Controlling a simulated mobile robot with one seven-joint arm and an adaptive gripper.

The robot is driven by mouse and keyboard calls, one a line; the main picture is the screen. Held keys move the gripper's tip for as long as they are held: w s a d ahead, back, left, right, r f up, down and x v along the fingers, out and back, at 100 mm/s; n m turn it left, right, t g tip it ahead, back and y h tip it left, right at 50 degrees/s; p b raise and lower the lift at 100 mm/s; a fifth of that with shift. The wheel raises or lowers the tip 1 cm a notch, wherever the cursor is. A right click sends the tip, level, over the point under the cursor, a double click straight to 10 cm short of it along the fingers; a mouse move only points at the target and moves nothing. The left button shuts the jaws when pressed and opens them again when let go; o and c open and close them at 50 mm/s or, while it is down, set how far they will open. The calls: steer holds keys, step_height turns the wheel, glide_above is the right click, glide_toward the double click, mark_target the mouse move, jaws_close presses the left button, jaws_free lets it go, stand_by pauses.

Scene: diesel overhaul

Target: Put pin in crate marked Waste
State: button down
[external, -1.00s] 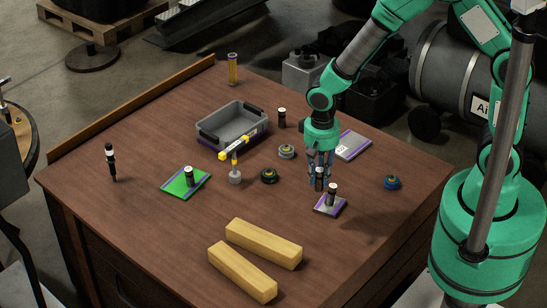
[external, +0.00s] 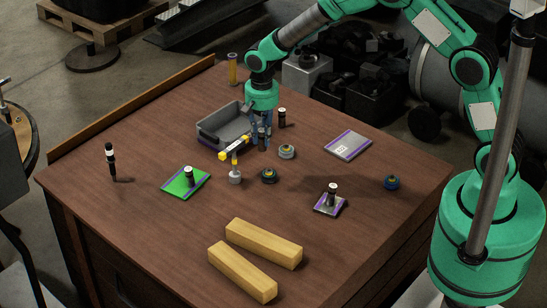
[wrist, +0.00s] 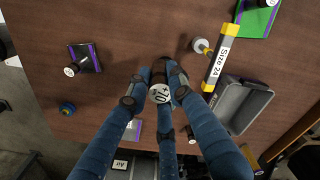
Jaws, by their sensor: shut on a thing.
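My gripper (external: 262,124) is shut on a dark pin (external: 262,140). In the wrist view its fingers (wrist: 163,84) close around the pin, whose white top (wrist: 160,93) reads "+70". The gripper holds the pin upright, just right of the grey crate (external: 207,136), not over its opening. The crate also shows in the wrist view (wrist: 262,92), right of the fingers. No lettering on the crate is readable. Another dark pin with a white top (external: 282,118) stands right of the gripper. More pins stand on the green mat (external: 172,185) and on the small grey mat (external: 322,207).
A yellow "Size 24" bar (wrist: 216,62) on a post stands at the crate's near side, close to my gripper. Ringed discs (external: 287,151) (external: 269,176) (external: 391,182) lie on the table. Two wooden blocks (external: 264,244) lie in front. A grey mat (external: 348,145) lies empty at right.

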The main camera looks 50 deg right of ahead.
steer(key=w+d+f+m, duration=0.1)
steer(key=w+d, duration=0.4)
steer(key=w, duration=0.4)
steer(key=w+d+m+b, duration=0.1)
steer(key=w+d, duration=0.5)
steer(key=w, duration=0.2)
steer(key=w+d+f+m, duration=0.1)
steer(key=w+d, duration=0.4)
steer(key=w, duration=0.4)
steer(key=shift+n, duration=0.3)
step_height(320, 180, down, 5)
steer(key=shift+s+d+r, duration=0.1)
steer(key=shift+r, duration=0.05)
steer(key=shift+f+b, duration=0.8)
steer(key=shift+f, duration=2.3)
steer(key=shift+f, duration=0.1)
steer(key=shift+f+b, duration=0.4)
steer(key=shift+f, duration=1.4)
steer(key=shift+f, duration=0.1)
